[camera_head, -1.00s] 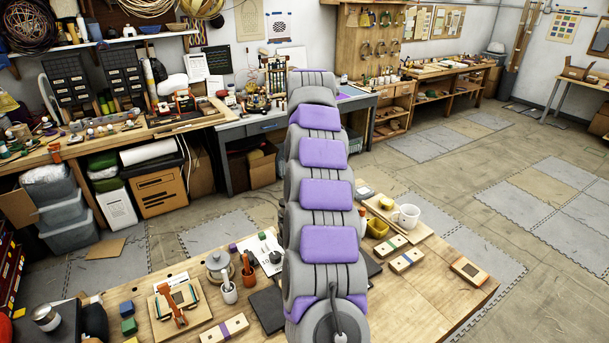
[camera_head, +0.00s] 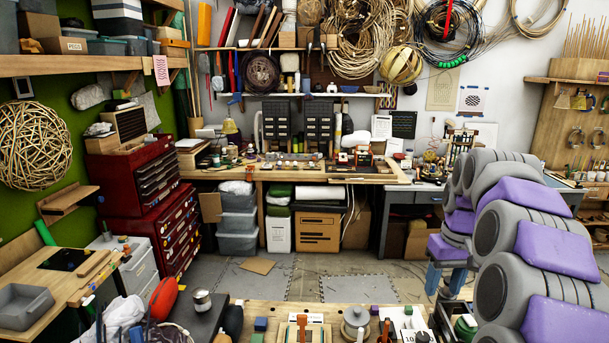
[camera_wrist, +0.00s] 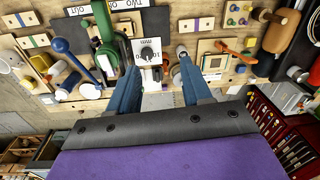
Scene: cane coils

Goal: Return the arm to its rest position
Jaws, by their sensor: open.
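My arm (camera_head: 540,240) is bent, with thick grey links and purple pads filling the right side of the head view. My gripper (camera_head: 446,290) hangs low in front of these links, with blue fingers pointing down above the near workbench (camera_head: 260,312). In the wrist view my gripper (camera_wrist: 150,62) has its two blue fingers spread apart, with nothing held between them. A white card with a dial (camera_wrist: 148,52) shows beyond the gap. A green tool (camera_wrist: 105,35) lies beside the left finger in that view; I cannot tell whether they touch.
A silver-lidded pot (camera_head: 355,322), a dark board (camera_head: 198,318) and small blocks stand on the near bench. A red drawer cabinet (camera_head: 150,175) is at left. A long back bench (camera_head: 300,177) carries many tools. Floor (camera_head: 300,268) between the benches is mostly clear.

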